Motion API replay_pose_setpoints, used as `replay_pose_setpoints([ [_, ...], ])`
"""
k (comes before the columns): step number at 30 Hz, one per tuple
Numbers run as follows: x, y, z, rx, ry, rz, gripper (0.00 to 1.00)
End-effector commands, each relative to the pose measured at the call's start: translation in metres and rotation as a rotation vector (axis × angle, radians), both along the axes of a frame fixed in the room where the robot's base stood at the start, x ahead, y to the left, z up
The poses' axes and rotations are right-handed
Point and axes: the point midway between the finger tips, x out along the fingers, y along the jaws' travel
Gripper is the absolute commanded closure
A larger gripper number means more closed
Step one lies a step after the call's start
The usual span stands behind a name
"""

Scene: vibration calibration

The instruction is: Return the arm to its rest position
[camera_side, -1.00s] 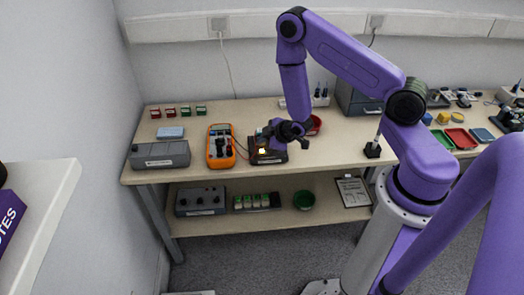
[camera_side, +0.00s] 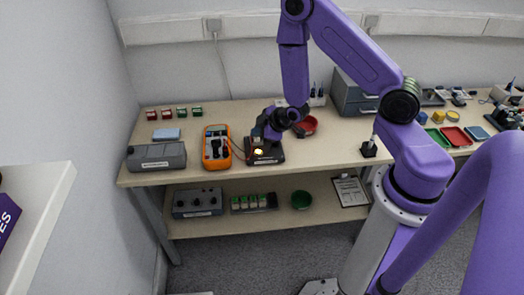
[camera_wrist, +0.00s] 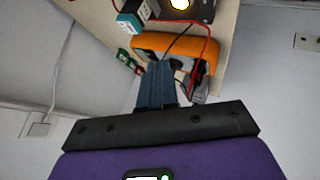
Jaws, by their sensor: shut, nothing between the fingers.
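My gripper (camera_side: 268,130) is at the end of my purple arm, over the back part of a dark device (camera_side: 264,158) with a lit lamp on the workbench. In the wrist view my gripper's fingers (camera_wrist: 158,72) are together with nothing between them. The wrist view shows the dark device (camera_wrist: 199,12) at the top, with a small teal-and-white block (camera_wrist: 130,20) to its left. My arm is bent, with its elbow high and the forearm hanging down over the bench. In the side view I cannot tell the gap between the gripper and the device.
An orange multimeter (camera_side: 217,160) with a red lead stands left of the device. A grey box (camera_side: 157,157) is farther left. A red bowl (camera_side: 307,125) sits just right of my gripper.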

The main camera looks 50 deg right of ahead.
Motion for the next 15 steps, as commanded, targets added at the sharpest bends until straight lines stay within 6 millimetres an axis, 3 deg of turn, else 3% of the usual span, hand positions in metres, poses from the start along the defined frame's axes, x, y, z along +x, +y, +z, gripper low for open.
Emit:
replay_pose_setpoints([
  [4,-0.008,0.043,0.024,0.068,0.073,0.065,1.00],
  [8,-0.033,0.088,0.051,0.126,0.179,0.135,1.00],
  [15,-0.107,0.145,0.102,0.153,0.392,0.245,1.00],
])
